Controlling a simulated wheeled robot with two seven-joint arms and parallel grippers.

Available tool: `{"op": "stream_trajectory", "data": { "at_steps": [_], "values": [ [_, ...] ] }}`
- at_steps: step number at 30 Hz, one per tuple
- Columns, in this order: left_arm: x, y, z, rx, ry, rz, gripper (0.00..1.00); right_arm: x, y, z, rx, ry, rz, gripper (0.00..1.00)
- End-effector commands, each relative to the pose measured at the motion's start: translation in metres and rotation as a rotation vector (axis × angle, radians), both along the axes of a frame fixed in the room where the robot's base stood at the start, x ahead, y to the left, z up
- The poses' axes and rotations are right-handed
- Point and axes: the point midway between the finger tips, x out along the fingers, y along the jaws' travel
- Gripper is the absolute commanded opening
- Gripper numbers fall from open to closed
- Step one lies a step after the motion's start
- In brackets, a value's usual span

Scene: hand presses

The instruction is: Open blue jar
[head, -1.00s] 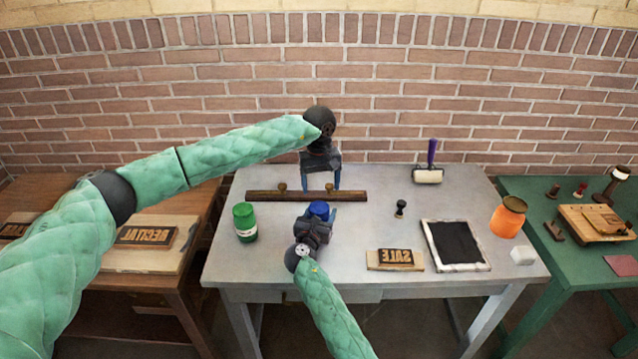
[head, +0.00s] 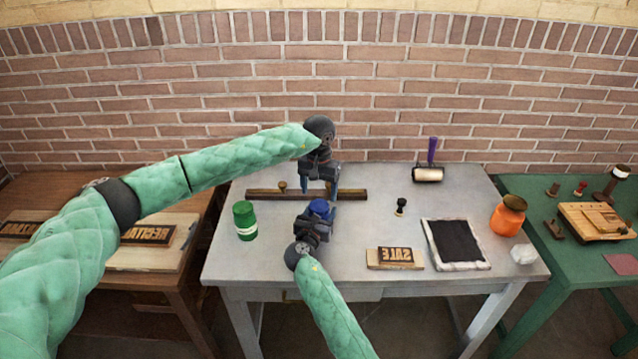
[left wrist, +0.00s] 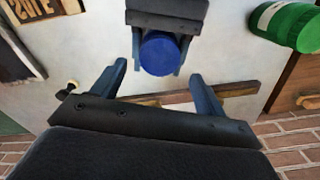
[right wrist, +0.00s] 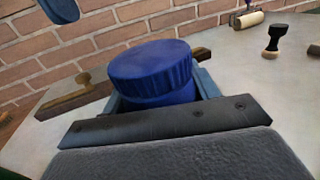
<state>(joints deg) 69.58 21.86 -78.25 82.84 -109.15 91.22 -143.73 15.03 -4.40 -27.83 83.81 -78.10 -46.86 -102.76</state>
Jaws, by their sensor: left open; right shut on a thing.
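The blue jar's lid (head: 319,208) shows in the head view near the middle of the grey table. It fills the middle of the right wrist view (right wrist: 152,72) and shows from above in the left wrist view (left wrist: 158,54). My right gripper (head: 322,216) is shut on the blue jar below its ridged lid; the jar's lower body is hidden. My left gripper (head: 319,188) is open and empty, above and behind the jar. In the left wrist view its two fingers (left wrist: 160,85) are spread apart, with the blue lid just beyond them.
A wooden rail (head: 262,195) with knobs lies behind. A black stamp (head: 401,206), SALE block (head: 394,259), ink pad (head: 455,245), brayer (head: 429,173) and orange jar (head: 508,217) are to the right.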

Motion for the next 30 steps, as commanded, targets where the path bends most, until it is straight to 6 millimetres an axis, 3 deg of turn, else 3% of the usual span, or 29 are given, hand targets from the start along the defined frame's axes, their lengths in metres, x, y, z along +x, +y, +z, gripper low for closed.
{"op": "stream_trajectory", "data": {
  "at_steps": [9,20,27,30],
  "values": [
    [0.0,-0.001,-0.041,0.0,0.0,0.001,0.73,0.0,0.0,0.002,0.0,-0.002,0.0,0.0],
    [0.0,0.0,-0.048,0.0,0.0,0.001,0.73,0.0,0.0,0.002,0.0,-0.002,0.0,0.0],
    [0.0,0.0,-0.048,0.0,0.0,0.001,0.28,0.0,0.0,0.001,0.0,-0.002,0.0,0.0],
    [0.0,0.0,-0.048,0.0,0.0,0.001,0.28,0.0,0.0,0.001,0.0,-0.002,0.0,0.0]
  ]
}}
